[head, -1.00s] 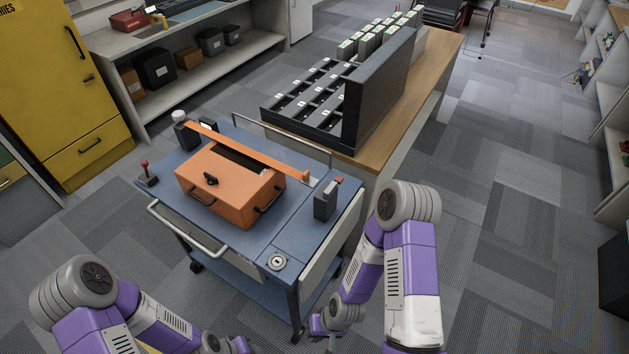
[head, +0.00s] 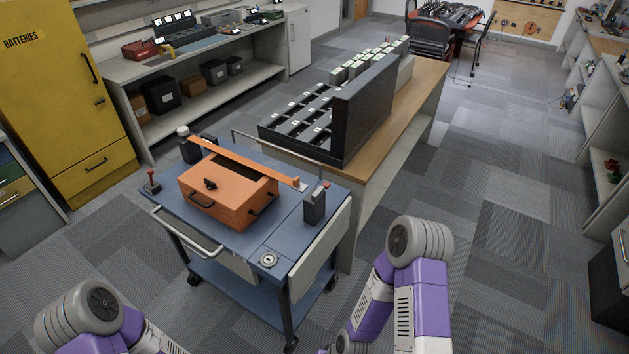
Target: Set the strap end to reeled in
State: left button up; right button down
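An orange strap (head: 240,160) is stretched across the back of a blue cart top, above an orange case (head: 219,197). Its left end is by a dark post with a pale round cap (head: 183,131). Its right end (head: 296,183) has a small orange block near a dark upright block with a red top (head: 315,203). My left and right arms come in at the bottom edge, apart from the cart; both grippers are out of the picture.
The blue cart (head: 195,227) has a rail on its left side, a red-knobbed lever (head: 152,181) and a round fitting (head: 269,259). A wooden table (head: 397,112) with a dark charging rack (head: 305,119) stands behind it. Carpet (head: 500,220) to the right is clear.

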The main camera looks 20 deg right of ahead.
aim_at(297, 186)
jog(key=z, duration=1.05)
jog(key=i, duration=0.65)
jog(key=u, duration=1.2)
